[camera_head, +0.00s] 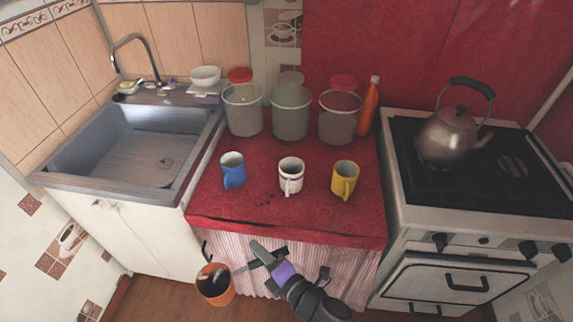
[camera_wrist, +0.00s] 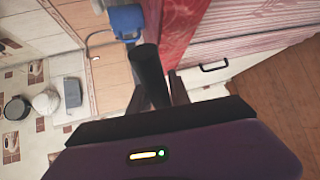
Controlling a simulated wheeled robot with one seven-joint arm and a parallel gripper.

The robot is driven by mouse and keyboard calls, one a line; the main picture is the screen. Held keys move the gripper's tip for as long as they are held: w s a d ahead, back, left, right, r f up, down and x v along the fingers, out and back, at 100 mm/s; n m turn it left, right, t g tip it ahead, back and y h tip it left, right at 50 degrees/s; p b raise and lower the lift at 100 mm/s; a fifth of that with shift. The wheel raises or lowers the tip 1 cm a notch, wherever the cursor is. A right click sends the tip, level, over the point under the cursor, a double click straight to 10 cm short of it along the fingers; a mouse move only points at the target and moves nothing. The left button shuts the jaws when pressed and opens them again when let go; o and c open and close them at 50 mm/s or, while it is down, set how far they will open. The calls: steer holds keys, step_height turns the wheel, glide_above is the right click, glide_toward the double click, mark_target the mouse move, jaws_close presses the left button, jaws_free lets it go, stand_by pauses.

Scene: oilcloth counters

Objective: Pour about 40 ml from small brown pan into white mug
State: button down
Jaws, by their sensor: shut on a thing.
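The small brown pan (camera_head: 228,291), orange-brown outside, hangs low in front of the counter in the head view. Its inside shows pale and dark patches; I cannot tell the liquid level. My gripper (camera_head: 266,257) is shut on the pan's handle, to the right of the bowl. In the wrist view a dark bar (camera_wrist: 150,75) shows between the jaws; the pan's bowl is not clear there. The white mug (camera_head: 290,178), with dark bands, stands upright in the middle of the counter, above and to the right of the pan in the picture.
A blue mug (camera_head: 234,172) stands left of the white mug and a yellow mug (camera_head: 344,181) right of it. Several jars (camera_head: 291,112) and an orange bottle (camera_head: 369,108) stand behind. A sink (camera_head: 130,150) is left, a stove with a kettle (camera_head: 447,138) right.

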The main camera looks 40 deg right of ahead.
steer(key=w+d+r+m+g+h, duration=0.1)
steer(key=w+d+r+m+h, duration=0.4)
steer(key=d+r, duration=0.4)
steer(key=s+d+r+m+g+h, duration=0.2)
steer(key=d+h, duration=0.3)
steer(key=d, duration=0.3)
steer(key=shift+d+r+m+g+b, duration=0.3)
steer(key=shift+r+m+g, duration=0.25)
steer(key=shift+m+g, duration=0.2)
steer(key=shift+d+p, duration=0.2)
steer(key=shift+p, duration=0.15)
